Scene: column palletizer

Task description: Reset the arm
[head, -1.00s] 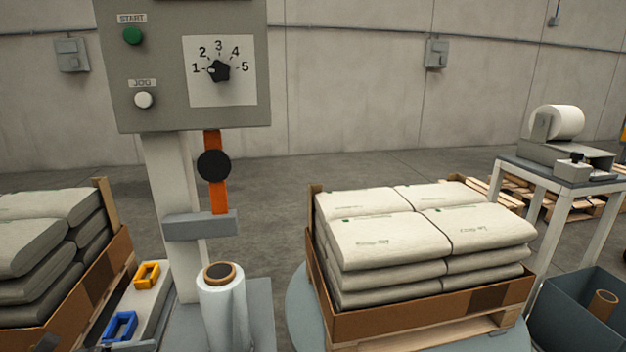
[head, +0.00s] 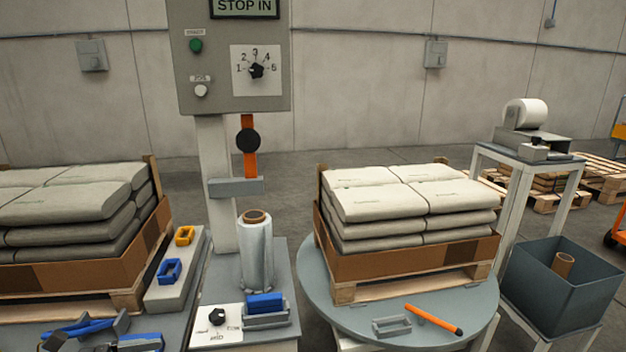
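An orange lever (head: 250,163) with a round black knob (head: 248,140) hangs upright below the grey control box (head: 213,60) on a white column. Its lower end is at a grey bracket (head: 236,187). My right gripper is not in view.
A film roll (head: 256,255) stands by the column, near a small dial panel (head: 215,327) and a blue block (head: 265,303). Bagged pallets stand left and on the round turntable (head: 345,315), where an orange stick (head: 433,320) lies. A grey bin (head: 562,290) is at right.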

